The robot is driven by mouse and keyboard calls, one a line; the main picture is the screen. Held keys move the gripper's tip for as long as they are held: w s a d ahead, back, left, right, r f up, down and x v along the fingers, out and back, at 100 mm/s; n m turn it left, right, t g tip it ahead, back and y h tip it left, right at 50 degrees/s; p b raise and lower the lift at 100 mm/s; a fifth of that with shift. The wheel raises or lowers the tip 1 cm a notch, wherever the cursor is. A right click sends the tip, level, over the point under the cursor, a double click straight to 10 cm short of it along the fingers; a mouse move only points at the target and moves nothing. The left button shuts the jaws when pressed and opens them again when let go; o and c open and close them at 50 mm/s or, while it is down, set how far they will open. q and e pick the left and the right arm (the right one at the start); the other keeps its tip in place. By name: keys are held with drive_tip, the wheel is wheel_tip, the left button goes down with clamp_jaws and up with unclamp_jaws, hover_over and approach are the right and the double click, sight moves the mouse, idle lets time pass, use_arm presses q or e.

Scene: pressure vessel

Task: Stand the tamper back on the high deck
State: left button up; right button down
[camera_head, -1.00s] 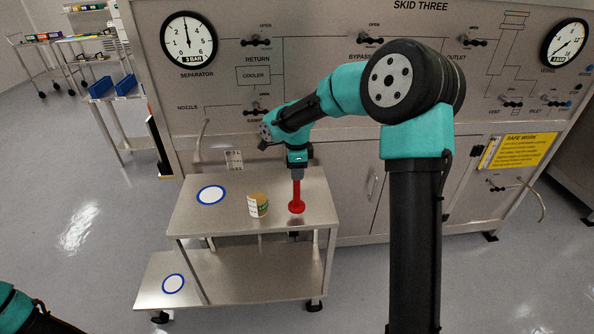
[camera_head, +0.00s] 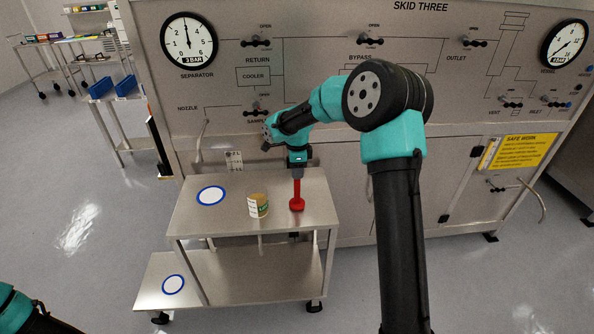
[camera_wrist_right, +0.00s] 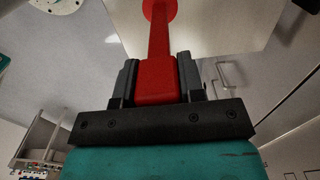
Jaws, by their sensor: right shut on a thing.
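The red tamper (camera_head: 297,195) is upright at the right part of the steel trolley's high deck (camera_head: 232,218). Its round foot is at or very near the deck surface; I cannot tell whether it touches. My right gripper (camera_head: 297,174) is shut on the top of the tamper. In the right wrist view the tamper (camera_wrist_right: 158,50) runs out from between the two dark fingers, with its round foot at the top edge. My left arm (camera_head: 20,310) shows only at the lower left corner; its gripper is out of view.
A labelled tan can (camera_head: 258,205) stands just left of the tamper. A blue-ringed white disc (camera_head: 211,195) marks the deck's left side, clear of objects. A lower deck (camera_head: 255,275) carries another ringed disc (camera_head: 173,284). The skid panel (camera_head: 330,90) rises behind the trolley.

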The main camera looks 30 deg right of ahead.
drive_tip(key=shift+f, duration=0.3)
drive_tip(key=c, duration=0.7)
unclamp_jaws()
drive_tip(key=shift+c, duration=0.2)
wheel_tip(320, 180, up, 12)
drive_tip(key=shift+r, duration=0.1)
